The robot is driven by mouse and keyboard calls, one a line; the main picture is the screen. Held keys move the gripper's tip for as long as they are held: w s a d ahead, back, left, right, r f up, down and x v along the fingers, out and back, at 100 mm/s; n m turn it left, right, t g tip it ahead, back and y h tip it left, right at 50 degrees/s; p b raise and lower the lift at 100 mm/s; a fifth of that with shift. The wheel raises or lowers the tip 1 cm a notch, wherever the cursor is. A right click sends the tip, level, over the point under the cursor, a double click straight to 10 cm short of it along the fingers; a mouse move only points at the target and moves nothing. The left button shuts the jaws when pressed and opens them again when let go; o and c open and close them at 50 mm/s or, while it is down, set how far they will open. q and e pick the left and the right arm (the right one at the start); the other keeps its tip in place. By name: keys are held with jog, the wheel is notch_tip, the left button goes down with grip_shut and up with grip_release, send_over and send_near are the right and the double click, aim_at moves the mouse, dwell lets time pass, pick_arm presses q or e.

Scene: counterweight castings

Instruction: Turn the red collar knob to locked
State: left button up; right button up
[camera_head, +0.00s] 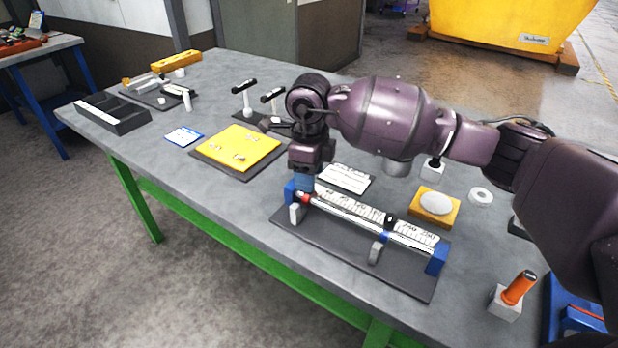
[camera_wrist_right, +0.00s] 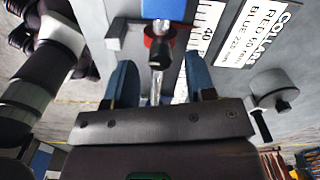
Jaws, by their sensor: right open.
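The fixture is a white graduated bar (camera_head: 350,211) between blue end blocks on a dark base plate (camera_head: 300,240). The red collar (camera_head: 303,198) is on the bar near its left end, mostly hidden by my right gripper (camera_head: 305,181). The wrist view shows the red collar (camera_wrist_right: 151,41) with a dark knob (camera_wrist_right: 160,54) pointing toward the gripper. My right gripper (camera_wrist_right: 160,82) is open, its blue fingers on either side of the knob, with visible gaps. A blue collar (camera_head: 385,237) with a black knob (camera_head: 390,219) sits farther right on the bar. My left gripper is not in view.
A printed card (camera_head: 345,178) lies behind the fixture. A yellow block with a pale disc (camera_head: 435,204) and a white ring (camera_head: 481,196) are to its right. An orange-handled item (camera_head: 518,288) stands at the front right. A yellow plate (camera_head: 238,148) lies left.

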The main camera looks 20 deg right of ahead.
jog(key=shift+f, duration=0.75)
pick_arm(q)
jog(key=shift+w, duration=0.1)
pick_arm(e)
jog(key=c, duration=0.9)
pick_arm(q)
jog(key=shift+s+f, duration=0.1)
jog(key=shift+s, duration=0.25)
